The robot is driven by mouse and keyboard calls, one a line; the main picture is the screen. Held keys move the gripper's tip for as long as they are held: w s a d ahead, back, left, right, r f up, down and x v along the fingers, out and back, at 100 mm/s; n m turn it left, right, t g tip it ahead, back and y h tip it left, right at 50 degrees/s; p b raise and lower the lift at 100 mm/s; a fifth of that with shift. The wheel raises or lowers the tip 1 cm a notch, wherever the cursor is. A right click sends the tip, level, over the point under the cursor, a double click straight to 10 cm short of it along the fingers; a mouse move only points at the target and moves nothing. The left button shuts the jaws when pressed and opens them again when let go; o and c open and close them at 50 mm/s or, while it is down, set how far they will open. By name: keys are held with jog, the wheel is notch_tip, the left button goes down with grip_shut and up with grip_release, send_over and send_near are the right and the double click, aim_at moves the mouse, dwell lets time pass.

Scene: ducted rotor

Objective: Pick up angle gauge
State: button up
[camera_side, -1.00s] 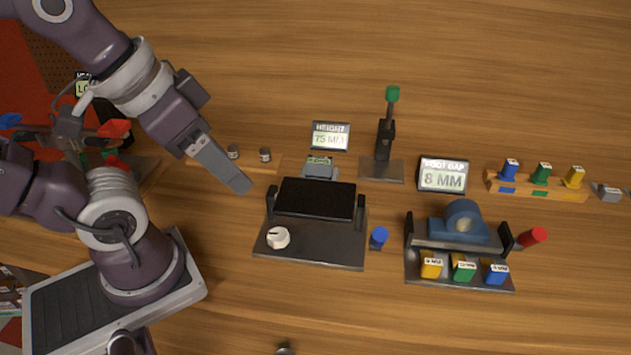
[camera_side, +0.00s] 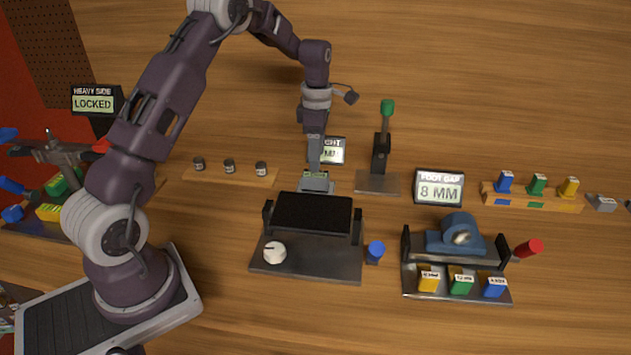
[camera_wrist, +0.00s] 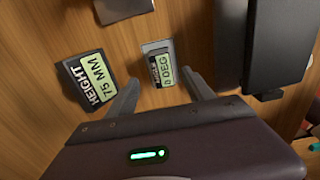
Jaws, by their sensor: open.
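The angle gauge (camera_wrist: 162,70) is a small grey block with a green display whose visible text appears to read 0 DEG. It sits on a light grey plate (camera_wrist: 157,46) in the wrist view. In the side view, the gauge (camera_side: 315,178) lies behind the black-topped platform. My gripper (camera_wrist: 160,77) is open, with one finger on each side of the gauge and visible gaps between. In the side view, my gripper (camera_side: 315,166) points down just over the gauge and partly covers it. Its exact height above the gauge cannot be told.
The HEIGHT 75 MM display (camera_wrist: 88,80) stands close beside the left finger. The black-topped platform (camera_side: 312,213) stands in front of the gauge. A green-topped lever (camera_side: 382,140) stands to the right. Open table lies behind.

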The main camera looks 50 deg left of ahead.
aim_at(316, 175)
jog(key=f, duration=0.6)
jog(key=shift+s+f, duration=0.2)
jog(key=shift+f, duration=0.2)
jog(key=shift+c, duration=0.4)
grip_shut()
